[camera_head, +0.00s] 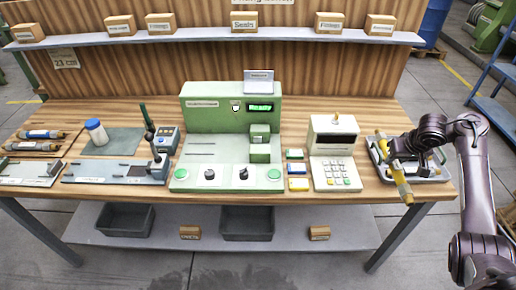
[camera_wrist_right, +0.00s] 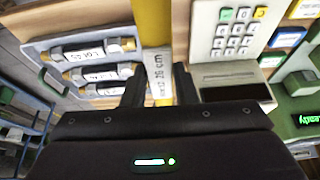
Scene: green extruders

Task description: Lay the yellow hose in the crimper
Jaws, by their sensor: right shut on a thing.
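The yellow hose (camera_head: 402,184) is held at the right end of the bench, tilted, its lower end near the front edge. In the right wrist view the hose (camera_wrist_right: 152,25) runs between the fingers, with a white label that seems to read 26 cm. My right gripper (camera_head: 393,162) is shut on it, above the grey tray. The fingers also show in the wrist view (camera_wrist_right: 158,84). The green crimper (camera_head: 228,105), with a lit display seeming to say Ready, stands mid-bench, left of the hose and apart from it. My left gripper is not in view.
A white keypad device (camera_head: 334,150) stands between the crimper and the grey tray (camera_head: 437,178). The tray holds several labelled hoses (camera_wrist_right: 98,52). Small coloured boxes (camera_head: 297,170) lie beside the crimper. A shelf (camera_head: 210,38) with labelled blocks runs above the bench.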

